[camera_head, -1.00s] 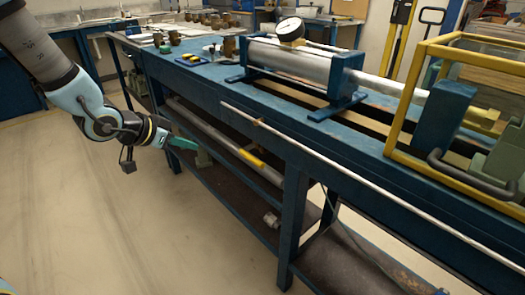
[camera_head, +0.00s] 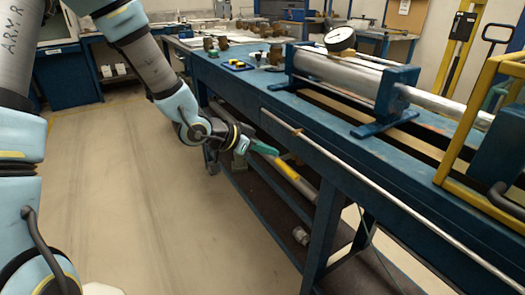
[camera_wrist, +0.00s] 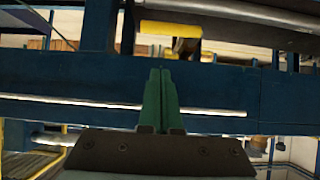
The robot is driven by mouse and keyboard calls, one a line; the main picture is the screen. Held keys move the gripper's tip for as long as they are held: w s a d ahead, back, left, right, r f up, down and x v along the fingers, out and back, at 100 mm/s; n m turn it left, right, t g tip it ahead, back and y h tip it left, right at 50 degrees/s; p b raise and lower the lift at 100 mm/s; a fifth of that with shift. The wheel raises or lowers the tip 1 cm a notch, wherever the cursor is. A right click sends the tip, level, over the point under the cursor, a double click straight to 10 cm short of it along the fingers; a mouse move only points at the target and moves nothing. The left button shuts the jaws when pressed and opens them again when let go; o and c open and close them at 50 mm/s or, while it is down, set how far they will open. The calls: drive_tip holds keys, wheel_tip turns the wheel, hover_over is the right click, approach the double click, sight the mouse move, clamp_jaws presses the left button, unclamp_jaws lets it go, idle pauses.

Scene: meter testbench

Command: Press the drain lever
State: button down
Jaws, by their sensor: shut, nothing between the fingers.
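No part is clearly recognisable as the drain lever. A grey pipe with a yellow section (camera_head: 297,180) runs along the bench's lower level; a yellow piece also shows at the top of the wrist view (camera_wrist: 172,28). A thin silver rod (camera_head: 390,200) runs along the bench's front edge, with a small brass-coloured piece (camera_head: 299,131) on it. My gripper (camera_head: 264,148) has green fingers, shut and empty. It is beside the bench front, below the top's edge in the picture. In the wrist view its fingertips (camera_wrist: 160,74) point toward a blue beam; contact cannot be told.
The blue bench (camera_head: 240,86) carries a large metal cylinder (camera_head: 340,72) with a round gauge (camera_head: 340,39). A yellow frame (camera_head: 462,125) stands at the right. Small brown fittings (camera_head: 275,55) sit farther back. The floor (camera_head: 125,190) left of the bench is clear.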

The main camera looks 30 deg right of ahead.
hover_over(283, 166)
drive_tip(key=s+a, duration=0.3)
wheel_tip(283, 166, down, 3)
drive_tip(key=shift+w+d+f, duration=0.1)
drive_tip(key=shift+d+f, duration=0.05)
drive_tip(key=shift+f, duration=0.5)
drive_tip(key=shift+w+d+f, duration=0.1)
drive_tip(key=shift+w+f, duration=0.05)
drive_tip(key=shift+f, duration=0.5)
drive_tip(key=shift+w+d+f, duration=0.1)
drive_tip(key=shift+d+f, duration=0.05)
drive_tip(key=shift+f, duration=0.5)
drive_tip(key=shift+f, duration=0.2)
